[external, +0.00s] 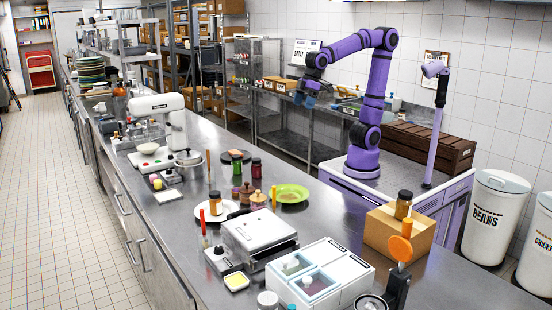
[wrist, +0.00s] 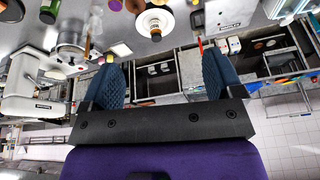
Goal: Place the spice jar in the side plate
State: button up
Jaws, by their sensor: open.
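A small spice jar (external: 215,204) with orange-brown contents and a dark lid appears to stand upright on the white side plate (external: 229,207), on the steel counter. In the wrist view a jar (wrist: 155,33) overlaps a white plate (wrist: 166,18) near the top edge. A similar dark-lidded jar (external: 403,204) stands on a cardboard box at the right. I cannot tell which of the two jars is the task's. My gripper (external: 308,97) is raised well above and behind the counter, far from both. Its blue fingers also show in the wrist view (wrist: 164,85), spread apart with nothing between them.
A grey press (external: 258,236), a white two-lid container (external: 320,278) and the cardboard box (external: 398,233) crowd the front. Bare counter lies right of the green plate.

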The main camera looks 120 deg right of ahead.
jog(key=s+a+f+n, duration=0.1)
jog(key=s+f, duration=0.1)
jog(key=s, duration=0.7)
jog(key=s+a+f+t, duration=0.1)
jog(key=s+f, duration=0.1)
jog(key=s, duration=0.7)
jog(key=shift+n, duration=0.4)
